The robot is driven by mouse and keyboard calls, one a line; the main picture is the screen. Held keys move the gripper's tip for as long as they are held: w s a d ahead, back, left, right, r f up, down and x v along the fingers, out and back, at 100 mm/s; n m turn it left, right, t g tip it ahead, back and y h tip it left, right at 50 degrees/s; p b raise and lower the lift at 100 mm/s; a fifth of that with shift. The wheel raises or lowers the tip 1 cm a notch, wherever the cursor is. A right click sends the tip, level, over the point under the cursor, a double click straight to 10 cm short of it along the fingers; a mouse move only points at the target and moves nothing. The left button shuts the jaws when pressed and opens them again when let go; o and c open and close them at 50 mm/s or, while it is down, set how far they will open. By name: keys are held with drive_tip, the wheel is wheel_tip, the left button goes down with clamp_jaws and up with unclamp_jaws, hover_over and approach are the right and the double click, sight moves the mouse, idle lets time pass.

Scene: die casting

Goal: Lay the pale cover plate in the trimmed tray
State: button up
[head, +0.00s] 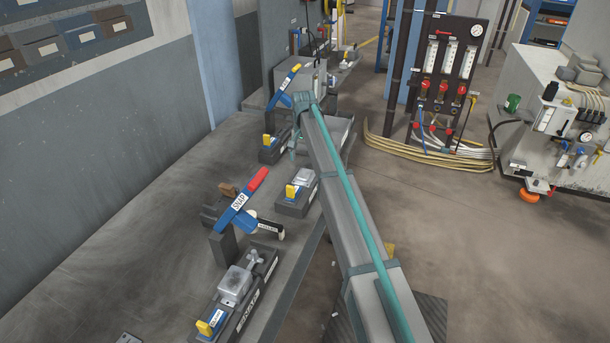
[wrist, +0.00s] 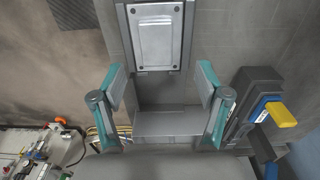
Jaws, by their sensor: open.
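The pale cover plate (wrist: 157,36) shows at the top of the wrist view. It is rectangular, with small dark dots at its corners and raised ribs. It lies flat inside the rim of a grey tray (wrist: 121,22); I cannot read a label on that tray. My gripper (wrist: 161,86) is open and empty, its teal fingers wide apart below the plate in the picture and not touching it. In the head view my gripper (head: 294,140) is partly hidden by my arm at the far part of the bench. I cannot make out the plate there.
A grey open-topped section (wrist: 167,122) lies between the fingers in the wrist view. A dark fixture with a yellow tab (wrist: 281,114) stands close to the right finger. In the head view, a fixture with a blue, red-ended lever (head: 243,198) and a silver casting (head: 235,286) stand nearer.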

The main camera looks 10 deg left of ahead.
sight(305, 173)
drive_tip(key=shift+s+d+f+p, duration=0.1)
drive_tip(key=shift+f+p, duration=0.5)
drive_tip(key=shift+f, duration=1)
drive_tip(key=shift+s+d+f+p, duration=0.1)
drive_tip(key=shift+f+p, duration=0.45)
drive_tip(key=shift+f, duration=1)
drive_tip(key=shift+r, duration=0.1)
clamp_jaws()
